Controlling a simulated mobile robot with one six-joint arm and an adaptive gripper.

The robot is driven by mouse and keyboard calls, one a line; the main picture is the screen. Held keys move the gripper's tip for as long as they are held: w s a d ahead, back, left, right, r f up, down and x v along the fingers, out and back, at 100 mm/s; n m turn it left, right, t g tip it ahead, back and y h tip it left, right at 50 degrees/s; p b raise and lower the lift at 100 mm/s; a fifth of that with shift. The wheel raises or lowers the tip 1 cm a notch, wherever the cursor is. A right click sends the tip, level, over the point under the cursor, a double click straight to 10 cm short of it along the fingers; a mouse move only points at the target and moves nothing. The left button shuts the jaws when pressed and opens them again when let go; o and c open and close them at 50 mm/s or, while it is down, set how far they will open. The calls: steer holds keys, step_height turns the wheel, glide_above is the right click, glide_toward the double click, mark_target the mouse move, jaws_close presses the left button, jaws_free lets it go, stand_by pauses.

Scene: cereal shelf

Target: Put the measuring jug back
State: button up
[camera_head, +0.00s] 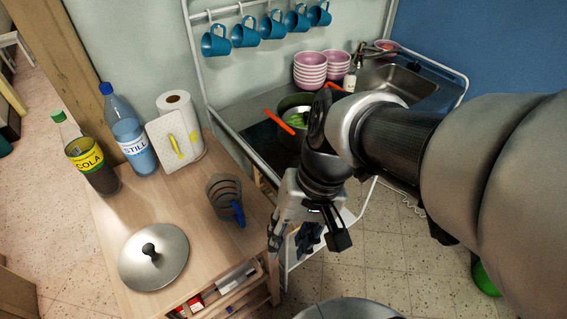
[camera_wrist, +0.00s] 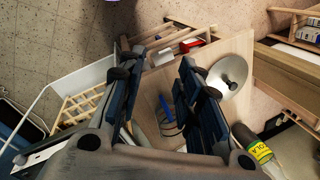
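The measuring jug (camera_head: 222,187) is a dark see-through vessel with a blue handle. It stands upright on the light wooden table, near its right edge. In the wrist view the jug (camera_wrist: 168,116) shows between the two fingers, partly hidden by them. My gripper (camera_head: 307,241) is to the right of the jug in the head view, beyond the table edge, pointing down. Its two fingers are apart, with nothing between them in the head view. In the wrist view the gripper (camera_wrist: 157,75) also shows open and empty.
On the table (camera_head: 112,218) stand a cola bottle (camera_head: 93,166), a water bottle (camera_head: 131,137), a paper roll (camera_head: 182,122) and a pot lid (camera_head: 153,262). Blue mugs (camera_head: 245,34) hang from a rail. A pot (camera_head: 291,112), pink bowls (camera_head: 310,72) and a sink (camera_head: 405,80) are behind.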

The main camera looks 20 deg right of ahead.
steer(key=shift+s+d+r+n+t+h, duration=0.25)
steer(key=shift+d+r+n+t+h, duration=0.25)
steer(key=shift+r+t, duration=0.35)
steer(key=shift+s+d+r+n+t+h, duration=0.25)
steer(key=shift+d+r+n+t+h, duration=0.25)
steer(key=shift+r+t, duration=0.3)
steer(key=shift+s+d+r+n+t+h, duration=0.3)
steer(key=shift+r+n+t+h, duration=0.25)
steer(key=shift+r+t, duration=0.3)
